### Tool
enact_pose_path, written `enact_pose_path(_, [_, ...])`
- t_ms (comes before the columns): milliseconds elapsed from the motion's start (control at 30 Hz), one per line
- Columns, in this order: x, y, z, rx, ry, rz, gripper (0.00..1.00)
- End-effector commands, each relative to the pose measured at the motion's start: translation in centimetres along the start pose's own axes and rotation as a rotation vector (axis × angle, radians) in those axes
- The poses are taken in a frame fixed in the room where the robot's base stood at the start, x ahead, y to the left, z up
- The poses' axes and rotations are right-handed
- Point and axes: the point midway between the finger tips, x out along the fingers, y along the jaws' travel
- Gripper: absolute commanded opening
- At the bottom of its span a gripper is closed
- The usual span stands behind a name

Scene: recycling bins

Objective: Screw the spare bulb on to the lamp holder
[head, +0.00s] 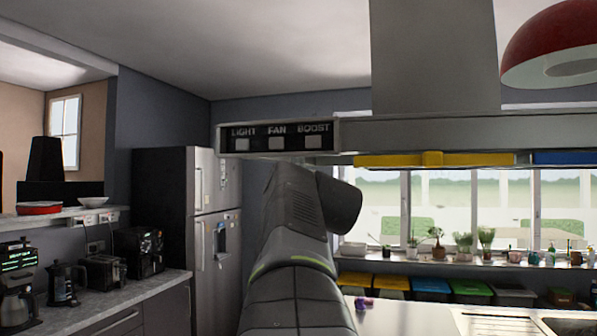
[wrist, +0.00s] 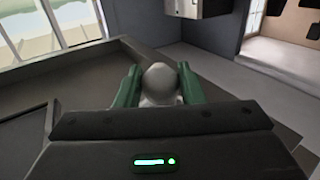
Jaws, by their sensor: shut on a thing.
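In the wrist view my gripper (wrist: 157,74) has its two green fingers shut on a pale, rounded bulb (wrist: 160,84). The bulb sits between the fingers with its rounded top showing; its lower part is hidden by the gripper body. In the head view my dark arm rises in the middle, and my gripper and the bulb do not show. A red lamp shade (head: 553,38) hangs at the upper right of the head view. I cannot make out a lamp holder in either view.
A range hood with a LIGHT, FAN and BOOST panel (head: 277,138) spans the view just above my arm. A fridge (head: 212,230) and a counter (head: 125,300) with coffee machines stand left. Several coloured bins (head: 430,285) line the wall below the plant-filled windowsill.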

Motion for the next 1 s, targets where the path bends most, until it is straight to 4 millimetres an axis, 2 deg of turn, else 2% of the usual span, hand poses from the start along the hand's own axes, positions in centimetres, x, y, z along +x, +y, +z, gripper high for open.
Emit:
enact_pose_path(933, [-0.01,0.01,-0.58,0.000,0.001,0.000,0.13])
enact_pose_path(967, [-0.01,0.01,-0.56,0.000,0.001,0.000,0.41])
enact_pose_path(1000, [-0.02,0.01,-0.56,0.000,0.001,0.000,0.49])
